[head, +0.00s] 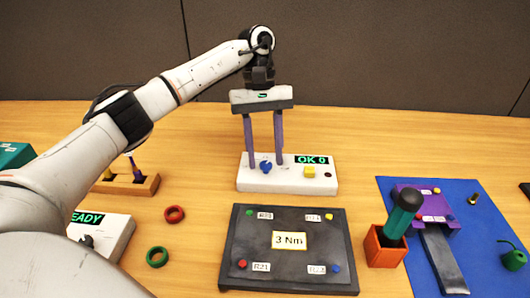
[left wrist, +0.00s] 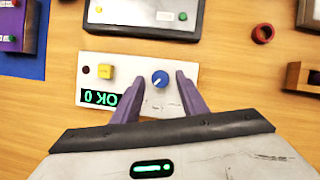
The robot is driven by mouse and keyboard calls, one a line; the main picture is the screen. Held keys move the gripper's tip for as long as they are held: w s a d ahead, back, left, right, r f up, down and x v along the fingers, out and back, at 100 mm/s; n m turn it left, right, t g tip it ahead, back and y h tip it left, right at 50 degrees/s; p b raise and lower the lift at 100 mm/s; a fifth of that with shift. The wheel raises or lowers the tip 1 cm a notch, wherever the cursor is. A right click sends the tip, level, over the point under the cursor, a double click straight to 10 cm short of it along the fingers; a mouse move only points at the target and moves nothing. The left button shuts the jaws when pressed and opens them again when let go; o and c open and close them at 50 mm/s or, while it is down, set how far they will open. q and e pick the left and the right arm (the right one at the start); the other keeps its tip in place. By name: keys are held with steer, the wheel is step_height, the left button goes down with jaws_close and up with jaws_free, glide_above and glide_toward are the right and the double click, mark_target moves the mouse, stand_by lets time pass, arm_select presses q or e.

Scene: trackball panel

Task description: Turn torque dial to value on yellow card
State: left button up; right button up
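The blue dial (head: 266,168) sits on a white panel (head: 248,182) whose green display (head: 311,160) reads "OK 0"; the dial also shows in the left wrist view (left wrist: 160,79). The pale yellow card (head: 289,240) reads "3 Nm" and lies on a dark board. My left gripper (head: 265,163) points down with its purple fingers open. In the left wrist view its fingertips (left wrist: 160,76) stand on either side of the dial, with gaps showing. Whether the tips touch the panel top is unclear. My right gripper is not in view.
A yellow button (head: 309,172) is beside the dial. The dark board (head: 240,278) lies in front of the panel. An orange holder (head: 384,250) with a green-and-black tool and a blue mat (head: 490,240) are at right. A "READY" box (head: 110,232) and rings (head: 174,213) are at left.

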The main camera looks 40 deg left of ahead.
arm_select(q)
steer(key=shift+w+a+r, duration=0.1)
steer(key=shift+w+r, duration=0.05)
steer(key=shift+r, duration=0.3)
steer(key=p+v, duration=0.3)
steer(key=v, duration=0.6)
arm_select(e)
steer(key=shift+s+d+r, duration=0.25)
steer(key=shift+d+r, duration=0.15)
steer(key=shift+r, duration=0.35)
arm_select(q)
steer(key=shift+r, duration=0.15)
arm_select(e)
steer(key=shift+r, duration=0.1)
